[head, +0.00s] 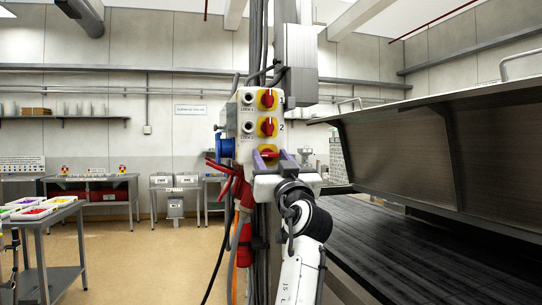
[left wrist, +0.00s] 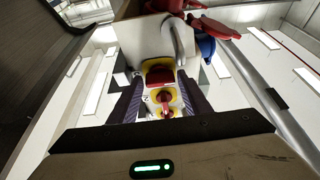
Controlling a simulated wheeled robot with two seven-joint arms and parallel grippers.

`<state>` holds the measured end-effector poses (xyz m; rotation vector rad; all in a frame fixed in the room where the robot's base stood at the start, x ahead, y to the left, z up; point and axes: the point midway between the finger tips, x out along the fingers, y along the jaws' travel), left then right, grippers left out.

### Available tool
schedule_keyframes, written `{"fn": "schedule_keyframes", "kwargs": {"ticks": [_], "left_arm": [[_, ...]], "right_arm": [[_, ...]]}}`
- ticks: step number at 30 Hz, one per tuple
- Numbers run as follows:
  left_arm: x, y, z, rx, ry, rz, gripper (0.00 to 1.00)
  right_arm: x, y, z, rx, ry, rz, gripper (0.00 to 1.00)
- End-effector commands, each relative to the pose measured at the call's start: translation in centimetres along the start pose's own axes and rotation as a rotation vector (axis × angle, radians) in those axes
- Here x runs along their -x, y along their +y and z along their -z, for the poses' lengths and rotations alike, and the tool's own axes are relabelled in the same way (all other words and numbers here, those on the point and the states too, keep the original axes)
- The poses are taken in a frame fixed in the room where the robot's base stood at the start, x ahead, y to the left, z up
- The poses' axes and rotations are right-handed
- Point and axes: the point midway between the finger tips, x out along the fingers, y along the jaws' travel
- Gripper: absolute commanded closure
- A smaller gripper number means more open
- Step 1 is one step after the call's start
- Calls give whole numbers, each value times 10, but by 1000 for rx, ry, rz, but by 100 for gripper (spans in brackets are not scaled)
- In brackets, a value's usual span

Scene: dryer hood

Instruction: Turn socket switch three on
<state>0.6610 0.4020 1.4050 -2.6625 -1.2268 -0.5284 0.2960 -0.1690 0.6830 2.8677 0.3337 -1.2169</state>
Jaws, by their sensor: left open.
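A white switch box (head: 247,118) on the post carries a column of red rotary switches on yellow plates. Switch one (head: 267,98) and switch two (head: 267,126) sit above the third. Switch three (head: 268,154) is the lowest, its red handle lying about level; its lower part is hidden by my gripper. My left gripper (head: 270,160) is open just in front of it, a purple finger on each side. In the left wrist view a red handle (left wrist: 160,74) lies between the two fingertips (left wrist: 160,82); contact cannot be told. My right gripper is not in view.
A blue socket (head: 224,146) and red plugs and cables (head: 237,185) hang at the box's left. A large metal hood (head: 430,150) and dark conveyor bed (head: 410,240) fill the right. A table with coloured trays (head: 45,212) stands left; open floor lies between.

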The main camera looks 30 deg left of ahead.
Motion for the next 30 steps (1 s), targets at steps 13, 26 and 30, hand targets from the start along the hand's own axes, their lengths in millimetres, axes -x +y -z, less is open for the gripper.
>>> {"fn": "schedule_keyframes", "kwargs": {"ticks": [13, 26, 30], "left_arm": [[0, 0, 0, -5, 1, -1, 86], [0, -2, 1, -179, 3, -73, 86], [0, -4, 2, -291, 3, -119, 86]], "right_arm": [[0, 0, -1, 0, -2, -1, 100], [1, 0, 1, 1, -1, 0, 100], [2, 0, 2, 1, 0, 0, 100]]}}
